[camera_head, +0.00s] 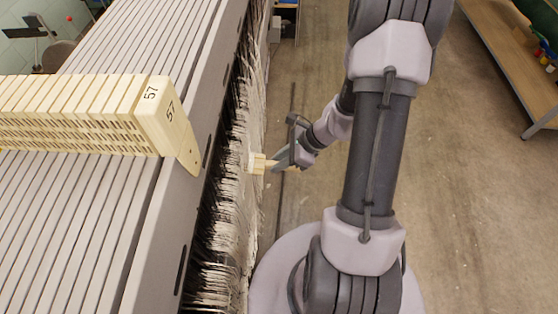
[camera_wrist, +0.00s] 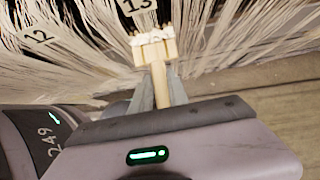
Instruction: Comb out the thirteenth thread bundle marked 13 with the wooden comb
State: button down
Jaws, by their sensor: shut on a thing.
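My gripper (camera_wrist: 160,92) is shut on the handle of the wooden comb (camera_wrist: 153,48) in the wrist view. The comb's head is at the white threads just below the tag marked 13 (camera_wrist: 136,6), over the thirteenth bundle (camera_wrist: 142,24). The teeth seem to be at or in the threads; how deep they sit is hard to tell. In the head view the comb (camera_head: 258,163) points left from my gripper (camera_head: 283,160), with its head against the hanging threads (camera_head: 238,130).
A tag marked 12 (camera_wrist: 38,37) hangs on the neighbouring bundle to the left. In the head view, a pale slatted block marked 57 (camera_head: 85,112) lies across the grey loom frame (camera_head: 100,215). A wooden bench (camera_head: 515,60) stands at the far right. The floor between is clear.

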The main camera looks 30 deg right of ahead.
notch_tip(320, 180, down, 22)
jog(key=b, duration=1.3)
jog(key=shift+w+a, duration=0.25)
jog(key=shift+a, duration=0.1)
jog(key=shift+d, duration=0.1)
jog(key=shift+s+d, duration=0.6)
jog(key=shift+d, duration=0.2)
jog(key=shift+s+d, duration=0.55)
jog(key=shift+d, duration=0.25)
jog(key=shift+s+d+p, duration=0.3)
jog(key=shift+s+d, duration=0.25)
jog(key=shift+d, duration=0.3)
jog(key=shift+s+d+p, duration=0.25)
jog(key=shift+s+d, duration=0.3)
jog(key=shift+d, duration=0.25)
jog(key=shift+s+d+p, duration=0.3)
jog(key=shift+s+d, duration=0.25)
jog(key=shift+d, duration=0.3)
